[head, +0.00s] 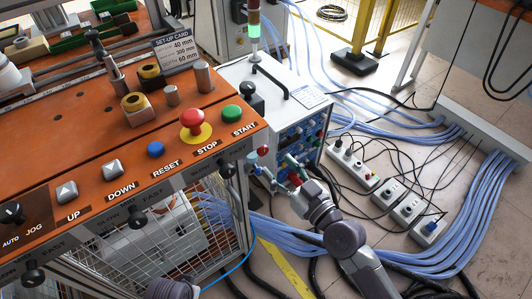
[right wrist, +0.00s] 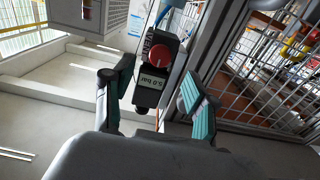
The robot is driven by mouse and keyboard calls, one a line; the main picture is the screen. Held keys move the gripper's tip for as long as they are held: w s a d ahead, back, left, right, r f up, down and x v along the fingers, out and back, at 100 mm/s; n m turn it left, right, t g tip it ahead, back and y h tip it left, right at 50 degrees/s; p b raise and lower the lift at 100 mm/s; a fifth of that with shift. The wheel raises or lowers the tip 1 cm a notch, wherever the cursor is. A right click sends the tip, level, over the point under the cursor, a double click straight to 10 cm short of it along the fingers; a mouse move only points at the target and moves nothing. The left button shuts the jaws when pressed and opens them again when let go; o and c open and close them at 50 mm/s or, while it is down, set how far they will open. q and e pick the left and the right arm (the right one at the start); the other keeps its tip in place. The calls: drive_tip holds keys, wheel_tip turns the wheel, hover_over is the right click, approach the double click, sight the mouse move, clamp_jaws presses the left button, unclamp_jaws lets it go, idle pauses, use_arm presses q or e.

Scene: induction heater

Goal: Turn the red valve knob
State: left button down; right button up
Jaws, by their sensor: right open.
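The red valve knob (right wrist: 158,55) is a round red cap on a dark block with a white "5.0 bar" label (right wrist: 153,79) in the right wrist view. In the head view a small red knob (head: 263,151) shows beside the orange console's right end. My right gripper (head: 276,171) is close by, just below and right of it. In the right wrist view the gripper (right wrist: 158,75) is open, with its teal-padded fingers spread on either side of the knob's block. No grip on the knob shows. My left gripper is not in view.
The orange console (head: 95,135) with buttons and a red stop button (head: 191,122) fills the left. A white-and-blue control cabinet (head: 290,115) stands behind the gripper. Blue hoses (head: 440,262) and power strips (head: 353,167) lie on the floor at right.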

sight(265, 152)
drive_tip(key=x, duration=0.6)
drive_tip(key=shift+c, duration=0.4)
clamp_jaws()
